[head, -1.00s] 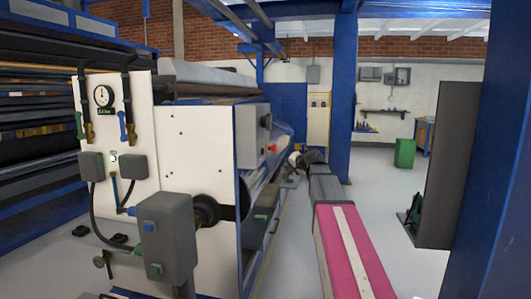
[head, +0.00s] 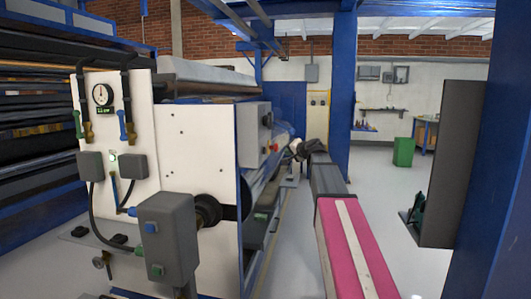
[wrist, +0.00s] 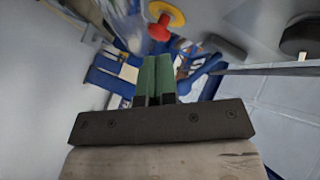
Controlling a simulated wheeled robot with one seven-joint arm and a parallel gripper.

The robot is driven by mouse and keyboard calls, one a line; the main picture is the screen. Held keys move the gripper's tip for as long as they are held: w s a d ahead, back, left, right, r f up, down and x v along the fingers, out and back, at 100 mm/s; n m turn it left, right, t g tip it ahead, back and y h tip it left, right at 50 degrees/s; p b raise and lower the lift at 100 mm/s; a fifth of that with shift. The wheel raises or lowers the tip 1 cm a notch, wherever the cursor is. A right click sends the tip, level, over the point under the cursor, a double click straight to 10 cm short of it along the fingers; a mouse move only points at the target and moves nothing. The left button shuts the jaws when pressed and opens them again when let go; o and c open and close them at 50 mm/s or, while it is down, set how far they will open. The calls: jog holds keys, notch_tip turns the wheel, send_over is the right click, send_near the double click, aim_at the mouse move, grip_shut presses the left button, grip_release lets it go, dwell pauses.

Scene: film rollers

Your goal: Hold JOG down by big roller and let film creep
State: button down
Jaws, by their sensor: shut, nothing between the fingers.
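My gripper (wrist: 156,65) is shut, with its two green fingers together and nothing between them. In the wrist view a red mushroom button on a yellow ring (wrist: 164,22) lies just beyond and above the fingertips, apart from them. In the head view a red button (head: 273,147) sits on the side of a grey control box (head: 252,135) on the white machine end. A large pale roller (head: 205,76) lies along the machine's top. Another roller (head: 258,182) shows lower on the machine's side. I cannot read a JOG label in either view.
A grey box with a blue and a green button (head: 168,240) stands at the machine's near end. A blue post (head: 343,110) and a dark panel (head: 455,160) stand to the right. A green bin (head: 403,152) is farther back. The floor between is clear.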

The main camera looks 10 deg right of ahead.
aim_at(265, 150)
jog(key=w+a, duration=0.2)
jog(key=a, duration=0.4)
jog(key=shift+a, duration=0.3)
jog(key=shift+w+a, duration=0.1)
jog(key=shift+a, duration=0.05)
dwell(1.8)
jog(key=shift+w+a, duration=0.1)
jog(key=shift+a, duration=0.15)
jog(key=shift+w+a, duration=0.1)
jog(key=shift+a, duration=0.35)
dwell(2.2)
jog(key=shift+d, duration=0.1)
dwell(1.4)
jog(key=shift+s+d, duration=0.25)
jog(key=shift+d, duration=0.5)
jog(key=shift+d, duration=0.1)
